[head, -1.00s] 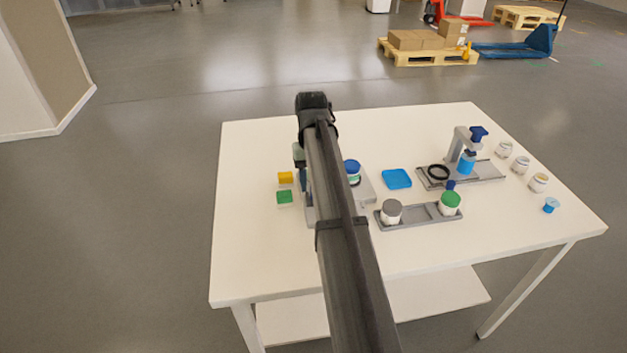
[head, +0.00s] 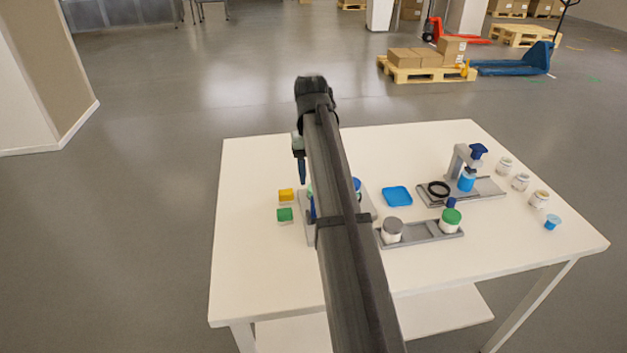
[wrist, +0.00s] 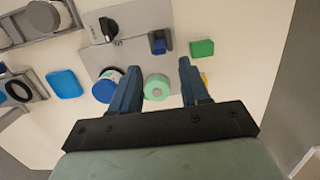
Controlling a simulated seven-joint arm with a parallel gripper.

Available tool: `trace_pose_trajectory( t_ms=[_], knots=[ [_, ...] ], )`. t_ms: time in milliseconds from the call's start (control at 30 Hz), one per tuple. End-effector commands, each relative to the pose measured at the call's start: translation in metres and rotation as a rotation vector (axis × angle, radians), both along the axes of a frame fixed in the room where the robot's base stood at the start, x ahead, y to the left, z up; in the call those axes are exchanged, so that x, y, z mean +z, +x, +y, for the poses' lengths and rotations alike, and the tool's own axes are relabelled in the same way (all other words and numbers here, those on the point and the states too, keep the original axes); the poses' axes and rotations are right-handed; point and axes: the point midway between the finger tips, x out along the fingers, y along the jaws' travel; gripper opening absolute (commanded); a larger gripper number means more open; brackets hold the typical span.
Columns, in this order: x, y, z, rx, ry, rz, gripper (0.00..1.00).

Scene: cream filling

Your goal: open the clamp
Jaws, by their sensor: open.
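My gripper (wrist: 158,66) is open, its two blue fingers apart and empty. It also shows in the head view (head: 301,170), held above the left part of the table. Below it lies a grey plate (wrist: 130,54) with a black knob (wrist: 109,29) and a small dark blue block (wrist: 158,43). A pale green round piece (wrist: 157,87) appears between the fingers in the wrist view, below them. A blue-lidded jar (wrist: 106,86) is beside the left finger, partly covered. I cannot tell for certain which part is the clamp; my arm hides much of the plate in the head view.
A yellow block (head: 286,195) and a green block (head: 285,214) lie left of the plate. A blue tray (head: 397,196), a grey rack (head: 427,233) with jars and a press stand (head: 465,160) are to the right. The table's back left is clear.

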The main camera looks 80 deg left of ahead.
Motion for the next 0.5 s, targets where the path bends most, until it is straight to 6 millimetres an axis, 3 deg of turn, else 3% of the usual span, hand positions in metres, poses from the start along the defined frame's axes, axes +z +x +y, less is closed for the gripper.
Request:
trace_pose_trajectory(
  t_ms=[267,500],
  knots=[
    [0.003,0.0,-0.002,0.0,0.008,0.0,0.46],
    [0.04,0.0,-0.012,0.0,0.105,0.0,0.46]
  ],
)
